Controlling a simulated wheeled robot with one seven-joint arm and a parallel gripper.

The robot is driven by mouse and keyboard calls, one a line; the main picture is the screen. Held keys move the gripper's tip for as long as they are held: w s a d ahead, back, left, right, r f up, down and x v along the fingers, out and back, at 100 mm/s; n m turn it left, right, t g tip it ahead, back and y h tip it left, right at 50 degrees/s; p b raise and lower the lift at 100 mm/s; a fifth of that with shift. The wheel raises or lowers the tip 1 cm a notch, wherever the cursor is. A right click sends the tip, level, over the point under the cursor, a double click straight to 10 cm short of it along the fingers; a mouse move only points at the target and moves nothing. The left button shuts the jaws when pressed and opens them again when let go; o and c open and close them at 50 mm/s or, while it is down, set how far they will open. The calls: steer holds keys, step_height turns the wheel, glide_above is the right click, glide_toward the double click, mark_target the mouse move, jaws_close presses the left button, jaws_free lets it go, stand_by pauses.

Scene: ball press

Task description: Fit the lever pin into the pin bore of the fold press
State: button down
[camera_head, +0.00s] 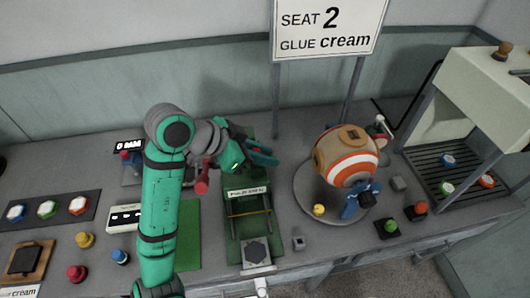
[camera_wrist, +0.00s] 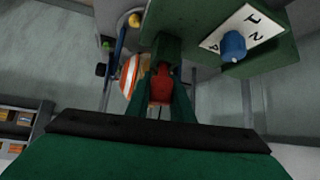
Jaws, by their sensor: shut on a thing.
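The green fold press (camera_head: 235,253) stands on the bench in the middle of the head view, with a label across its top and a dark plate at its front. My gripper (camera_head: 264,156) is above and behind the press, pointing right towards the striped ball. In the wrist view my gripper (camera_wrist: 163,82) is shut on a red piece (camera_wrist: 161,88), which I take to be the lever pin. Its far end is hidden by the fingers. The pin bore cannot be made out. Pin and bore are not seen meeting.
The orange-striped ball (camera_head: 346,165) sits on a round grey turntable (camera_head: 305,200) to the right. A slatted stand (camera_head: 480,130) is at far right. Coloured knobs, including a red one (camera_head: 76,273), lie at front left. The signboard (camera_head: 325,28) stands behind.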

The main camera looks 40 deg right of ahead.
steer(key=shift+f, duration=0.85)
steer(key=c, duration=1.5)
jaws_free()
steer(key=shift+a, duration=0.1)
steer(key=v, duration=1)
steer(key=shift+a+r, duration=0.25)
